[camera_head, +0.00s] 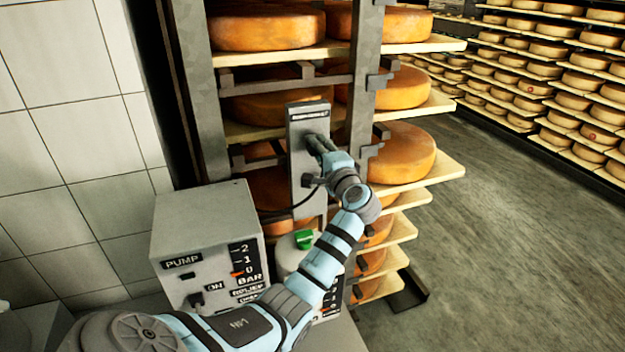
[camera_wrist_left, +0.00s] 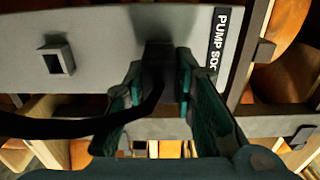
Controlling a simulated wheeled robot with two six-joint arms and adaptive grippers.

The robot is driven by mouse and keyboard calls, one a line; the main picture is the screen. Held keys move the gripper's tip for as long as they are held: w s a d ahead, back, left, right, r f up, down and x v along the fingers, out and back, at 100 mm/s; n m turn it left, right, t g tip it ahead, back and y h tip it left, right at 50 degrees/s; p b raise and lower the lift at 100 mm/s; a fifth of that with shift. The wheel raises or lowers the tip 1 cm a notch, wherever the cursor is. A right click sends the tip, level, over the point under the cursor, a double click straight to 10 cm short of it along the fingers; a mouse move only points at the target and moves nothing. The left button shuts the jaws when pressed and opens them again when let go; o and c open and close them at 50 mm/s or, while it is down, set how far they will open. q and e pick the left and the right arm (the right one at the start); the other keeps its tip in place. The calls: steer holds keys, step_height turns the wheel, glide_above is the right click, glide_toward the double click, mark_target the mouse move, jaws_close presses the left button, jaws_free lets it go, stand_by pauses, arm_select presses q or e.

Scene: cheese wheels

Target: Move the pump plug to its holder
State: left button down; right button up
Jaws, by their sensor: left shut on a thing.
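My left gripper (camera_head: 319,143) is shut on the dark pump plug (camera_wrist_left: 158,75), whose black cable (camera_wrist_left: 90,125) runs off to the left in the wrist view. The plug is at the face of a grey upright panel (camera_head: 297,150), near its "PUMP SOC…" label (camera_wrist_left: 218,38); I cannot tell whether it is seated in a socket. In the wrist view the square, hollow holder (camera_wrist_left: 56,59) projects from the panel, empty, left of the plug. In the head view it appears lower on the panel (camera_head: 309,181). The plug is mostly hidden there by the fingers. My right gripper is not in view.
A grey pump box (camera_head: 205,225) with a bar scale and switch stands lower left. A pale vessel with a green knob (camera_head: 304,239) is beside it, under my left arm. Shelves of cheese wheels (camera_head: 398,152) stand behind and right of the panel. Open floor (camera_head: 490,240) lies right.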

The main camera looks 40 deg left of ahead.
arm_select(q)
steer(key=shift+s+d, duration=0.1)
steer(key=shift+d, duration=0.05)
steer(key=p+v, duration=0.1)
steer(key=v, duration=0.3)
steer(key=shift+s+r+p, duration=0.1)
steer(key=shift+p, duration=0.2)
stand_by(0.4)
steer(key=p+v, duration=0.1)
steer(key=v, duration=0.2)
stand_by(0.5)
